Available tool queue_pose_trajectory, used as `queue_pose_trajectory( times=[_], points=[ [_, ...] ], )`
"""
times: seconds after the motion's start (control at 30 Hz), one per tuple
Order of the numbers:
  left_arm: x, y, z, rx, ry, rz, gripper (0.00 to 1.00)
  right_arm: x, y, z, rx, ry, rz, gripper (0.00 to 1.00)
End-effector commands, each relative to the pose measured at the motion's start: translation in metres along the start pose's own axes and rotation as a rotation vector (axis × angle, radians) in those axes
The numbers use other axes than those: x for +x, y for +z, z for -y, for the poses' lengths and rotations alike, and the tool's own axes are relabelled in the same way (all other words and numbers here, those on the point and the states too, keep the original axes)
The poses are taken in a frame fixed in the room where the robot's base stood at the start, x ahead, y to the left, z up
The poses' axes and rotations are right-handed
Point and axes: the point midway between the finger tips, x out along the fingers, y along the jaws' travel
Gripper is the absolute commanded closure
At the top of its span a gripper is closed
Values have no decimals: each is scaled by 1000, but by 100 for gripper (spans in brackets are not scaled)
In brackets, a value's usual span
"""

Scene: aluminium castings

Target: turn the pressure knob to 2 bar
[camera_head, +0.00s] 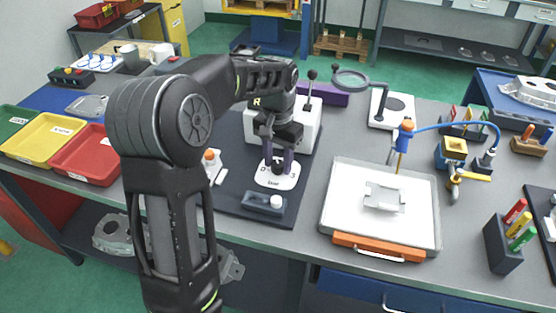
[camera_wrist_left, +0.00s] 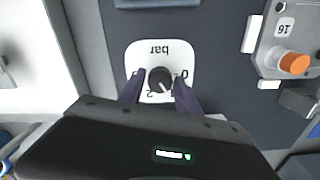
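The pressure knob (camera_wrist_left: 160,80) is a small dark round knob on a white dial plate (camera_wrist_left: 143,52) marked "bar". In the wrist view the plate's writing is upside down, with a "2" below the knob. A light pointer line on the knob points to the lower right, just right of the "2". My left gripper (camera_wrist_left: 158,92) is open, with one finger on each side of the knob; a gap shows at the left finger. In the head view my left gripper (camera_head: 279,164) points down at the dial plate (camera_head: 277,181). My right gripper is not in view.
A white tray (camera_head: 335,215) is to the right, and red and yellow bins (camera_head: 45,137) are at the left.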

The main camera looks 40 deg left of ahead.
Motion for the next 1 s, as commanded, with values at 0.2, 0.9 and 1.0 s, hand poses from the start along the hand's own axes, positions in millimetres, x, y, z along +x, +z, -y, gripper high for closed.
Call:
queue_pose_trajectory(
  times=[0.2, 0.9, 1.0],
  points=[
    [0, 0, 0, 0, 0, 0, 79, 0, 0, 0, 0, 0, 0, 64],
    [-1, 0, 0, 39, 0, 0, 100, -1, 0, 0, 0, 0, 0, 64],
    [-1, 0, 0, 76, 0, 0, 100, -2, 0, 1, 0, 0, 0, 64]
  ],
)
